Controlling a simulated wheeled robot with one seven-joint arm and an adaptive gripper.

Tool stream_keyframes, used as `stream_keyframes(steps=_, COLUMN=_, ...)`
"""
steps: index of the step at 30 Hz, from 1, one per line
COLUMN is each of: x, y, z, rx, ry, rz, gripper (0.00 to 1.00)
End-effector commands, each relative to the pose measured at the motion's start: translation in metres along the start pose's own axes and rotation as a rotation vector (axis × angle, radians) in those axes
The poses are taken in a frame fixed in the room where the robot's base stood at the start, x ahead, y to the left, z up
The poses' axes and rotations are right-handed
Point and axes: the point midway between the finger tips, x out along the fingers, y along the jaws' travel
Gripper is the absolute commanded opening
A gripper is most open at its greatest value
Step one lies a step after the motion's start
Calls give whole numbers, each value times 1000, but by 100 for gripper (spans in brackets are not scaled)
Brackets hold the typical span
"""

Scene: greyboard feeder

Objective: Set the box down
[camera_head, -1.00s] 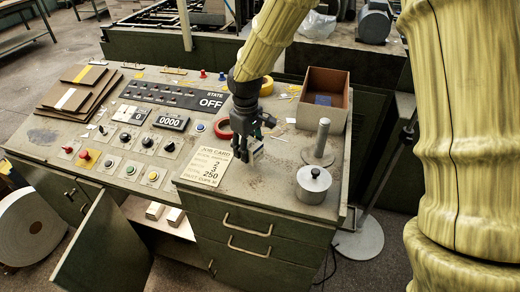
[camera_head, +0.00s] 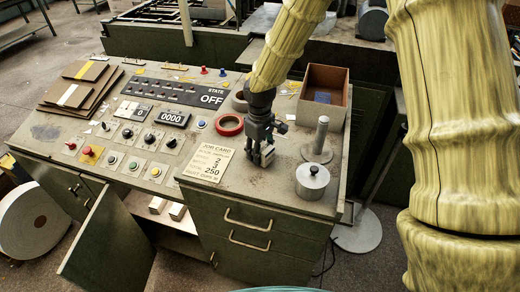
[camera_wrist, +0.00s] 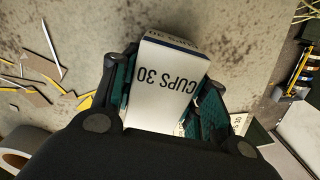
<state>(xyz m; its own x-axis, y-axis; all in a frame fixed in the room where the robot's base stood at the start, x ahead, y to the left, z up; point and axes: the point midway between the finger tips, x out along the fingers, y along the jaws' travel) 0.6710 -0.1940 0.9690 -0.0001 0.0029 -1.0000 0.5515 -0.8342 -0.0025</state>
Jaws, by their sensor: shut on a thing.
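A small white box (camera_wrist: 165,85) marked "CUPS 30" fills the middle of the wrist view. My gripper (camera_wrist: 165,90) is shut on it, with a dark green finger pad at each side. In the head view my gripper (camera_head: 261,155) points down over the worktop (camera_head: 260,190), just right of the job card (camera_head: 208,162). The box (camera_head: 267,156) shows there only as a small pale patch at the fingertips. It is low over the worktop; I cannot tell whether it touches.
A metal post on a round base (camera_head: 319,140) and a lidded metal pot (camera_head: 312,181) stand close on the right. An open brown bin (camera_head: 323,97) is behind them. A red tape roll (camera_head: 229,124) lies to the left. Bare worktop lies in front of my gripper.

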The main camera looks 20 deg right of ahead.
Motion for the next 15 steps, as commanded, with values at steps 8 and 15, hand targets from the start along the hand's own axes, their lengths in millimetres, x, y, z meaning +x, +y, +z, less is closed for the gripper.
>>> stream_keyframes(steps=8, x=2, y=0, z=0, rx=0, ry=-1, rz=0, gripper=57)
stream_keyframes(steps=15, x=2, y=0, z=0, rx=0, ry=-1, rz=0, gripper=66)
